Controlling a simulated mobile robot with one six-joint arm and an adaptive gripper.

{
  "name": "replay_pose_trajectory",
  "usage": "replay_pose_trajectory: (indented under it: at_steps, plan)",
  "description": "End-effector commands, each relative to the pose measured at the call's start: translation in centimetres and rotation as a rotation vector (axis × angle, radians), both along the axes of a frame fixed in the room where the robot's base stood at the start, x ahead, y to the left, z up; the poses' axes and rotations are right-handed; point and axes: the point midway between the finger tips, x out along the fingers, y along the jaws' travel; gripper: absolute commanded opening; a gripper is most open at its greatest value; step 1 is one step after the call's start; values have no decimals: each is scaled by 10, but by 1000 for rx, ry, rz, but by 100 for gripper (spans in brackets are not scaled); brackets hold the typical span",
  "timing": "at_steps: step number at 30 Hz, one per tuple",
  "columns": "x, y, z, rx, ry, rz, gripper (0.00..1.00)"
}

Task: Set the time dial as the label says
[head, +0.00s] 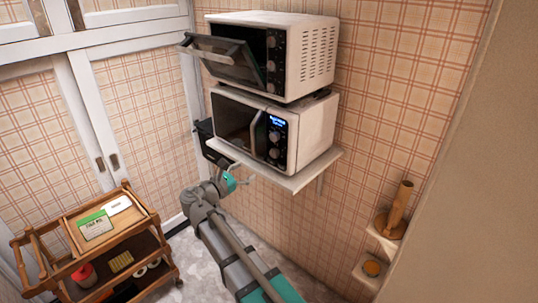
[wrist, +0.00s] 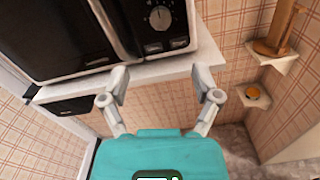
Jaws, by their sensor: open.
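The lower microwave (head: 312,132) stands on a white shelf, with a lit blue display (head: 278,122) and round dials (head: 274,144) on its dark panel. In the wrist view a dial with a pale pointer line (wrist: 160,17) shows near the top; its markings are too small to read. A green and white card (head: 95,223), possibly the label, lies on the cart; its text is unreadable. My gripper (head: 236,176) is just below and in front of the shelf. In the wrist view my gripper (wrist: 160,82) is open and empty, its fingers apart below the dial.
The shelf edge (wrist: 140,76) lies right before my fingers. A second microwave (head: 312,50) with its door (head: 225,58) hanging open sits above. A wooden cart (head: 70,268) is at lower left. Small corner shelves (head: 383,240) hold a wooden stand at right.

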Motion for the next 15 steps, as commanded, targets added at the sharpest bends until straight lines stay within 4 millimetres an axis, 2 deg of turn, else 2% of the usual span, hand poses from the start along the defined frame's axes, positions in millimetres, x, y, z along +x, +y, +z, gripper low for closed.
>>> replay_pose_trajectory:
  at_steps: [8,15]
  plan:
    - [23,-18,0,0,0,-3,81]
    - [51,-39,0,1,0,-2,81]
